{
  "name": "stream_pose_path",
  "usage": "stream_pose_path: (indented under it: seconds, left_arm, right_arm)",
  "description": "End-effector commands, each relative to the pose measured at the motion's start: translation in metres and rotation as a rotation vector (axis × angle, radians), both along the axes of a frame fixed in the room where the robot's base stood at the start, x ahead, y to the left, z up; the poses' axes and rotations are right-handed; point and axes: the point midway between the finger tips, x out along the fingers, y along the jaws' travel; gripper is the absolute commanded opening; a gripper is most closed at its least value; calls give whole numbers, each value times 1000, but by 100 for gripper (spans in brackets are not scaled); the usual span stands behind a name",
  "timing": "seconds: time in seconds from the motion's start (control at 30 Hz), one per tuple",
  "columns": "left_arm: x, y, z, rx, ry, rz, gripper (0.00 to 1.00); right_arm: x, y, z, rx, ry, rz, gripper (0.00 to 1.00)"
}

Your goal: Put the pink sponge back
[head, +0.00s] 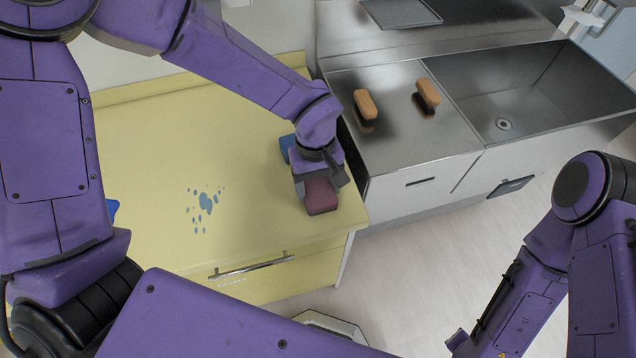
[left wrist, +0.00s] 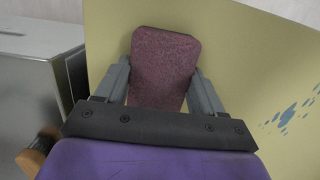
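The pink sponge (head: 321,197), a dark dull pink block, is at the right front corner of the yellow counter. My left gripper (head: 318,180) is over it from behind. In the left wrist view the sponge (left wrist: 164,68) lies between the two grey fingers (left wrist: 163,84), which press against its two sides. I cannot tell whether the sponge touches the counter or is just above it. My right arm (head: 530,290) shows at the lower right, but its gripper is out of the picture.
A blue block (head: 287,147) sits just behind my left gripper, partly hidden. A blue spill (head: 206,203) marks the yellow counter (head: 150,150). Two orange-brown brush-like objects (head: 366,104) (head: 429,93) stand on the steel top (head: 410,150) beside a sink (head: 540,100).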

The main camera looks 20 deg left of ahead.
Motion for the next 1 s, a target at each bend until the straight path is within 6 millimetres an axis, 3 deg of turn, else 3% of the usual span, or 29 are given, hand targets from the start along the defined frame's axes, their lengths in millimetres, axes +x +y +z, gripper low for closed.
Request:
stream_pose_path:
  seconds: [0.03,0.07,0.4,0.8,1.0]
  left_arm:
    - [1,0,-1,0,-4,-2,90]
    - [1,0,-1,0,-4,-2,97]
    - [2,0,6,-3,-6,-1,97]
    - [13,8,97,-4,-8,1,97]
    - [15,10,119,0,-5,-2,97]
  right_arm:
    - [0,0,0,0,0,0,0]
    - [0,0,0,0,0,0,0]
    - [0,0,-1,0,0,0,0]
    - [0,0,-6,0,0,0,0]
    - [0,0,-6,0,0,0,0]
